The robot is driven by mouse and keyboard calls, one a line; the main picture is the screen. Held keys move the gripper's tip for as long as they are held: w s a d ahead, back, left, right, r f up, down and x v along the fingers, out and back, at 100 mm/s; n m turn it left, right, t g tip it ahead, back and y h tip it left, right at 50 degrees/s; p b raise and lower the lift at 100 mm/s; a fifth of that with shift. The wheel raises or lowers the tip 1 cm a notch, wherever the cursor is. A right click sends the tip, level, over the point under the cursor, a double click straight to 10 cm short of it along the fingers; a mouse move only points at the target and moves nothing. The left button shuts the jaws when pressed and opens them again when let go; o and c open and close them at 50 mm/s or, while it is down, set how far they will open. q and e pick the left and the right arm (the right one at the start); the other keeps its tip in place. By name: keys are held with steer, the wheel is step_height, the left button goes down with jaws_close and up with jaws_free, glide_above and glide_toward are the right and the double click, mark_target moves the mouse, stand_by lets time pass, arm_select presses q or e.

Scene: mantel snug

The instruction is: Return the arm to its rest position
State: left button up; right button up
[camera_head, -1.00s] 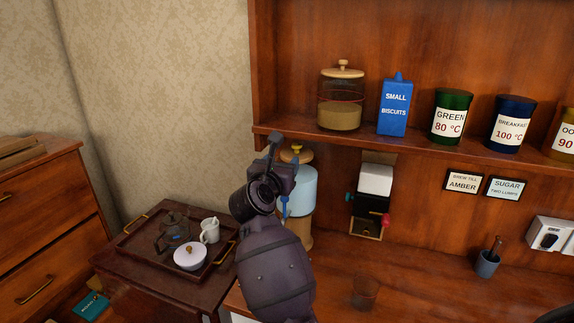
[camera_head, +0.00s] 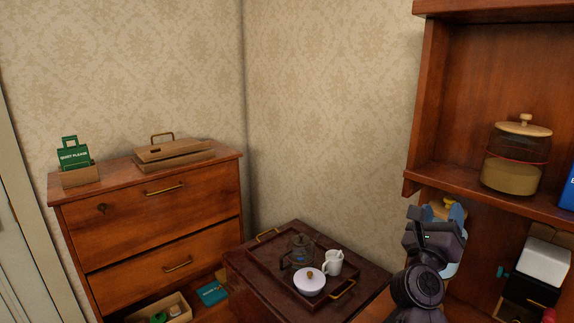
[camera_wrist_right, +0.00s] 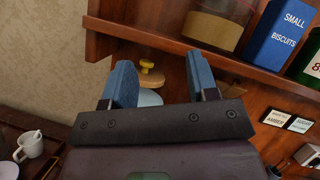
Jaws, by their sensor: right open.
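My right gripper (camera_head: 440,213) is at the lower right of the head view, raised in front of the shelf unit. Its blue fingers, which also show in the right wrist view (camera_wrist_right: 157,85), stand apart with nothing held between them. My left gripper does not show in either view.
A tray (camera_head: 268,262) with a glass teapot (camera_head: 300,252), a white jug (camera_head: 333,262) and a lidded white bowl (camera_head: 309,284) stands on a low table. A chest of drawers (camera_head: 150,225) is at left.

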steer(key=s+a+f+n+t+y, duration=0.1)
steer(key=s+a+f+n+y, duration=0.35)
steer(key=n+y, duration=0.7)
steer(key=s+a+f+n+t+y, duration=0.25)
steer(key=a+n+y, duration=0.4)
steer(key=n, duration=0.85)
steer(key=s+f+n+g+y, duration=0.1)
steer(key=s+f+n+g, duration=0.75)
steer(key=f, duration=0.35)
steer(key=s+d+f+n+g+h, duration=0.25)
steer(key=s+d+f+g, duration=0.2)
steer(key=s, duration=0.45)
steer(key=s+d+f+n+g+h, duration=0.1)
steer(key=s+d+f+g+h, duration=0.3)
steer(key=s, duration=0.6)
steer(key=w+f+t, duration=0.3)
steer(key=f, duration=0.3)
steer(key=w+a+f+t+y, duration=0.1)
steer(key=w+f+t, duration=0.3)
steer(key=f, duration=0.2)
steer(key=shift+w+a, duration=0.15)
steer(key=shift+w, duration=0.15)
